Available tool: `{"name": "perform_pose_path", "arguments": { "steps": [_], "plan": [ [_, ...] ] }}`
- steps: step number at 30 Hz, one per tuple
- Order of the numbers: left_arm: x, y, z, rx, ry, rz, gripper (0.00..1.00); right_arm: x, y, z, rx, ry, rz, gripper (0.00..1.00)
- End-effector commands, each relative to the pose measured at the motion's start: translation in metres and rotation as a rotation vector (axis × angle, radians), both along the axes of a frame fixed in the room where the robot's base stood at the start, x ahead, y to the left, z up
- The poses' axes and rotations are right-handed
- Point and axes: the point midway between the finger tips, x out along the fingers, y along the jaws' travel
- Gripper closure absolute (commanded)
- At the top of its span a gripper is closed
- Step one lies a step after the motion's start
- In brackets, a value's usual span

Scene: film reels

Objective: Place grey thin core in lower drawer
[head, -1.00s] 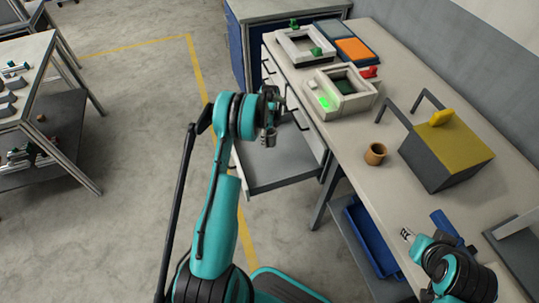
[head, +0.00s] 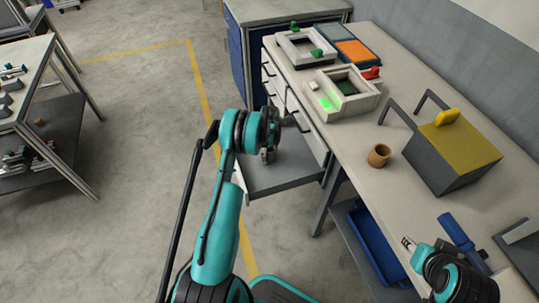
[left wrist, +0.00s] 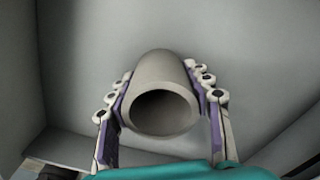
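The grey core (left wrist: 162,98) is a hollow tube between the two purple-padded fingers of my left gripper (left wrist: 162,95) in the left wrist view. The pads touch its sides, so the gripper is shut on it. In the head view my left gripper (head: 268,153) is over the open lower drawer (head: 290,178), low and close to its floor; the core is hidden there by the gripper. Grey drawer walls surround the core in the wrist view; whether it touches the floor I cannot tell. My right gripper (head: 408,243) is over the bench's near part, too small to read.
On the bench (head: 350,150) stand a white device with a green light (head: 340,98), a brown cup (head: 379,155) and a grey box with a yellow top (head: 450,155). A blue bin (head: 375,245) sits below. The drawer floor around the core looks clear.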

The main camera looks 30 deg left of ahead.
Motion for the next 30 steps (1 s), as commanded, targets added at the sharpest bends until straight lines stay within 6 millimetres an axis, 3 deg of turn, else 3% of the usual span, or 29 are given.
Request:
{"name": "perform_pose_path", "arguments": {
  "steps": [1, 3, 14, 30],
  "plan": [
    [0.000, 0.000, -0.001, 0.000, 0.000, 0.000, 0.40, 0.000, 0.000, -0.001, 0.000, 0.000, 0.000, 0.60],
    [0.000, 0.000, 0.000, 0.000, 0.000, 0.000, 0.29, 0.000, 0.000, 0.000, 0.000, 0.000, 0.000, 0.60],
    [0.000, 0.000, 0.004, 0.000, 0.000, 0.000, 0.29, 0.000, 0.000, 0.004, 0.000, 0.000, 0.000, 0.60],
    [0.000, 0.000, 0.108, 0.000, 0.000, 0.000, 0.29, 0.000, 0.000, 0.044, 0.000, 0.000, 0.000, 0.60]
  ]
}}
